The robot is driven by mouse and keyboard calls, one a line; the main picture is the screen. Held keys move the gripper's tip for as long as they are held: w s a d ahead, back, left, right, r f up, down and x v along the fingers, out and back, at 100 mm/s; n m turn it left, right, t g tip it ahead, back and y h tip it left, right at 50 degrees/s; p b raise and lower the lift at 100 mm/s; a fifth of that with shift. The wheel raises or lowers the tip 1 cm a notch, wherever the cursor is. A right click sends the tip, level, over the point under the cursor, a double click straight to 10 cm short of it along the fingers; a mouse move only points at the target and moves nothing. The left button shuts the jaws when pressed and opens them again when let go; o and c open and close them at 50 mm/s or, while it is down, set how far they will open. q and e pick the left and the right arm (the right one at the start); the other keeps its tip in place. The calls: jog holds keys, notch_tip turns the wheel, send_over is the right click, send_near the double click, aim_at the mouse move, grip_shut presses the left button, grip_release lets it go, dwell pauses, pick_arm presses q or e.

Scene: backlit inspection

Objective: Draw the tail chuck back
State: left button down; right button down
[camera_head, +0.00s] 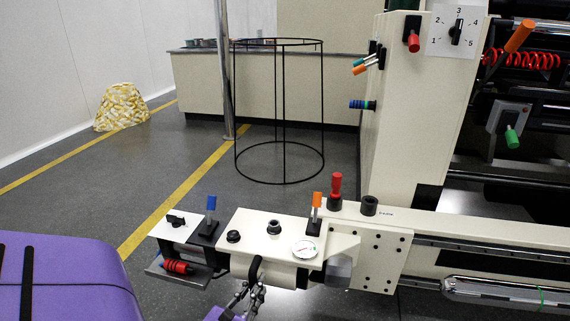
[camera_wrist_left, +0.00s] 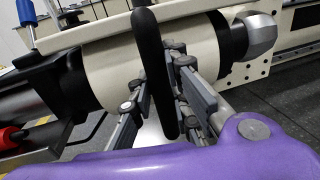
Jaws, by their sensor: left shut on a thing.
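The tail chuck is a cream cylinder (camera_head: 283,272) under a cream top plate, with a grey metal nose (camera_head: 338,269) at its right end. In the left wrist view the cylinder (camera_wrist_left: 110,68) and the nose (camera_wrist_left: 262,36) fill the upper part. A black bar handle (camera_head: 257,266) hangs down its front. The handle (camera_wrist_left: 150,50) stands between the fingers in the left wrist view. My left gripper (camera_head: 248,293) is shut on this handle from below, and it also shows in the left wrist view (camera_wrist_left: 160,85). My right gripper is not in view.
A blue-topped lever (camera_head: 211,203), an orange-topped lever (camera_head: 317,199) and a dial gauge (camera_head: 305,248) stand on the unit. A cream machine column (camera_head: 415,120) rises at right. A black wire frame (camera_head: 281,110) stands behind on the floor.

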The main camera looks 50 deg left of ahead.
pick_arm(q)
jog(key=shift+s+a, duration=0.25)
jog(key=shift+a, duration=0.15)
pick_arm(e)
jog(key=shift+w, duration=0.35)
pick_arm(q)
jog(key=c, duration=1.6)
grip_release()
jog(key=shift+c, duration=0.2)
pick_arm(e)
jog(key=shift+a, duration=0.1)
pick_arm(q)
jog(key=shift+d, duration=0.1)
jog(key=v, duration=1.2)
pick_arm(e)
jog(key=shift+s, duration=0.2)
